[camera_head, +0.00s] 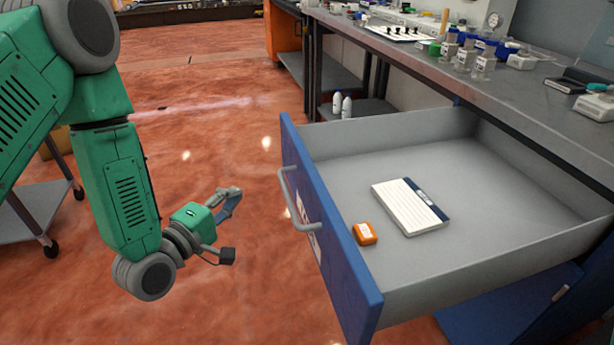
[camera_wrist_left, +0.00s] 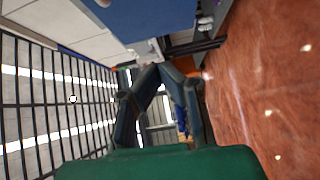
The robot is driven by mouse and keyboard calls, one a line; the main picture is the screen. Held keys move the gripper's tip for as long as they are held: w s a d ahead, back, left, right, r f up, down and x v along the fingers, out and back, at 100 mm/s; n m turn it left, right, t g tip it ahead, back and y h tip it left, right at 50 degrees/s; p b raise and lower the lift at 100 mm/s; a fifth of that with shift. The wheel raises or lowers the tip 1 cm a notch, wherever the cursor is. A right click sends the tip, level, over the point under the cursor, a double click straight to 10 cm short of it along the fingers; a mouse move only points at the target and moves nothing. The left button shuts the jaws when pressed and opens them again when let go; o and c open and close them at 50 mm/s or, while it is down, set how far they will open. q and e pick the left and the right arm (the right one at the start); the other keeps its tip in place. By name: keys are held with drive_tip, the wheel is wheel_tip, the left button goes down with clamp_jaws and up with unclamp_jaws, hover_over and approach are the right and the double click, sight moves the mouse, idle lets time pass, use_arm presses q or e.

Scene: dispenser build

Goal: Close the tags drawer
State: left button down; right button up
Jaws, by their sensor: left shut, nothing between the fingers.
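The tags drawer (camera_head: 470,232) is pulled far out from under the workbench, in the head view. It has a grey inside, a blue front (camera_head: 335,240) and a grey bar handle (camera_head: 298,200). A white card or pad (camera_head: 408,208) with a dark blue end and a small orange box (camera_head: 364,234) lie on its floor. My left gripper (camera_head: 232,200) is to the left of the blue front, apart from the handle. In the left wrist view its fingers (camera_wrist_left: 158,70) meet at the tips, shut and empty. My right gripper is not in view.
The workbench (camera_head: 440,70) above the drawer carries several small bottles and containers. White bottles (camera_head: 341,105) stand on a low shelf behind the drawer. A grey cart (camera_head: 40,207) stands at the left.

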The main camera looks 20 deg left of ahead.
use_arm(q)
drive_tip(key=w, duration=0.2)
drive_tip(key=b, duration=0.2)
approach(287, 158)
drive_tip(key=w+a, duration=0.2)
drive_tip(key=w, duration=0.2)
drive_tip(key=shift+w+d+f+b, duration=0.2)
drive_tip(key=shift+w+d+b, duration=0.1)
drive_tip(key=shift+w+d, duration=0.95)
drive_tip(key=shift+d, duration=0.45)
